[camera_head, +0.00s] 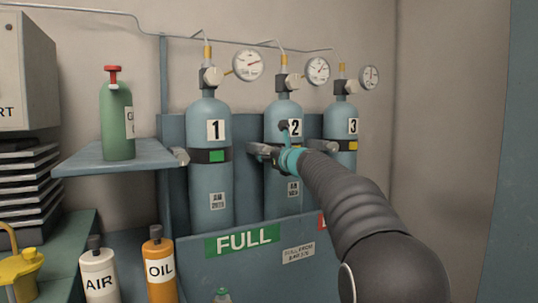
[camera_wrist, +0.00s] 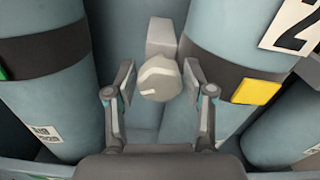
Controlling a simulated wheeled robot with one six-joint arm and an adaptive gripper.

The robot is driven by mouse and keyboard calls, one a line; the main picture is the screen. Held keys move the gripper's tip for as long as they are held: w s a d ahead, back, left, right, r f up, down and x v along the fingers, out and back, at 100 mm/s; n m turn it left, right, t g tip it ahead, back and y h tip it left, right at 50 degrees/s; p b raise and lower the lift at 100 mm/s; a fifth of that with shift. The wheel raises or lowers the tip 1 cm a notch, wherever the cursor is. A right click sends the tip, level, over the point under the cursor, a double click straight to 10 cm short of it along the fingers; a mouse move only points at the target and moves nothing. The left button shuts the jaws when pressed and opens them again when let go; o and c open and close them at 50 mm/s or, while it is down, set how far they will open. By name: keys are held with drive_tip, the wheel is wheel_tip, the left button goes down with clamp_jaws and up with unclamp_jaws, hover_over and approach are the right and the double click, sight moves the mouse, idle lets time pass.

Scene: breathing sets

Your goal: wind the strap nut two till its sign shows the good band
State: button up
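The strap nut two (camera_wrist: 160,80) is a round grey knob with a pale mark, on a block between cylinders one and two in the wrist view. My gripper (camera_wrist: 160,82) has one finger on each side of the nut, with narrow gaps visible; it looks open. In the head view my gripper (camera_head: 262,152) is at the left side of cylinder two (camera_head: 283,195). The sign on the dark strap of cylinder two is yellow (camera_wrist: 256,91) in the wrist view. My arm hides it in the head view.
Cylinder one (camera_head: 210,185) has a green sign (camera_head: 217,156) and its own nut (camera_head: 181,157). Cylinder three (camera_head: 341,120) shows a yellow sign (camera_head: 353,146). Gauges stand above. A rack panel marked FULL (camera_head: 242,240) fronts the cylinders; a shelf (camera_head: 85,161) holds a green bottle (camera_head: 117,125).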

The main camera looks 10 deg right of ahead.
drive_tip(key=c, duration=0.7)
drive_tip(key=n+b, duration=0.2)
drive_tip(key=n, duration=0.1)
drive_tip(key=shift+d+f+n, duration=0.1)
drive_tip(key=shift+n, duration=0.3)
drive_tip(key=shift+n+b, duration=1.05)
drive_tip(key=shift+n, duration=1.15)
drive_tip(key=shift+r, duration=0.2)
drive_tip(key=o, duration=1.2)
